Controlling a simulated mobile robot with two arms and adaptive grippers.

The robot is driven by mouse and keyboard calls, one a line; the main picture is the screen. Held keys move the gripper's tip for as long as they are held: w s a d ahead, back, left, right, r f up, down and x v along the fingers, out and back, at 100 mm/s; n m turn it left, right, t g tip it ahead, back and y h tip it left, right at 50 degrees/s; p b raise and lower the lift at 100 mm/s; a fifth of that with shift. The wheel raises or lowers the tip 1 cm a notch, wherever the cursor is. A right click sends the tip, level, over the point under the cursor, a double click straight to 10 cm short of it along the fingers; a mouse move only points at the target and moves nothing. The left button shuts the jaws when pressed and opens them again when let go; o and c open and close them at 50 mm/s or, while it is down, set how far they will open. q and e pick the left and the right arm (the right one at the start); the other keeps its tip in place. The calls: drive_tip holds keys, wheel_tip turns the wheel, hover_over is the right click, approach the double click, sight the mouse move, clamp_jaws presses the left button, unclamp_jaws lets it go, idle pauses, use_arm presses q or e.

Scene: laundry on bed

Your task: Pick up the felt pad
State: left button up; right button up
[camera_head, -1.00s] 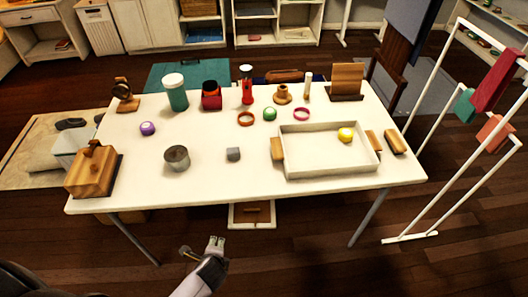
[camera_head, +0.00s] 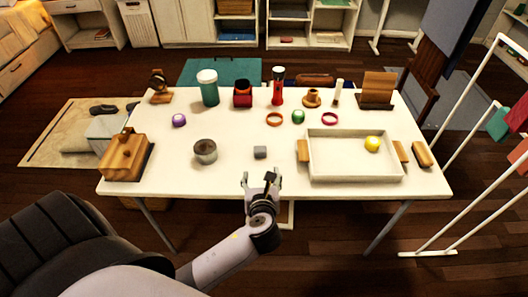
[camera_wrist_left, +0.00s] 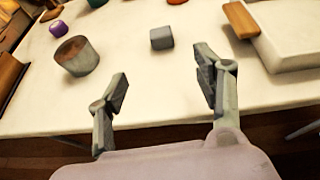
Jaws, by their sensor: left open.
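The small grey block, which looks like the felt pad (camera_head: 260,152), lies on the white table near its front middle. It also shows in the left wrist view (camera_wrist_left: 161,38), ahead of the fingers and between their lines. My left gripper (camera_head: 261,178) is open and empty at the table's front edge, just short of the grey block and not touching it. Its two spread fingers show in the left wrist view (camera_wrist_left: 163,85). My right gripper is not in view.
A grey metal cup (camera_head: 205,151) stands left of the block. A white tray (camera_head: 353,177) with wooden handles and a yellow ball (camera_head: 372,144) lies to the right. A wooden box (camera_head: 125,157) is at the left end. The white table (camera_head: 228,177) is bare around the block.

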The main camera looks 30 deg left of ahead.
sight(260, 151)
use_arm(q)
drive_tip(key=x, duration=1.7)
drive_tip(key=shift+b, duration=0.3)
drive_tip(key=shift+r, duration=0.1)
drive_tip(key=c, duration=0.9)
